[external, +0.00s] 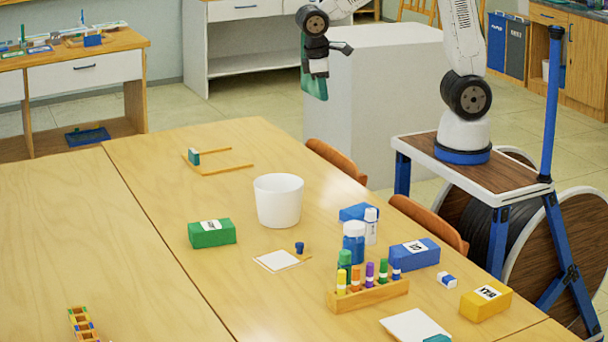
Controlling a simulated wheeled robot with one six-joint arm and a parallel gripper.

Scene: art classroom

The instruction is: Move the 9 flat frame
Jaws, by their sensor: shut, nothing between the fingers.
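My gripper (316,68) hangs at the end of my arm, high in front of the white block, beyond the far right edge of the table. It is shut and empty. A teal-green piece (313,86) shows just under and behind it; I cannot tell what it belongs to. A flat, thin wooden frame shape (226,169), open on one side, lies on the far part of the table, with a small teal block (194,156) at its left end. No number 9 is readable on it. My gripper is well apart from it.
The table (140,235) also holds a white bucket (278,202), a green box (212,233), a marker rack (369,295), blue boxes (415,253) and a yellow box (487,300). Chairs (337,160) line its right edge. The white block (385,100) stands behind. The table's left part is mostly clear.

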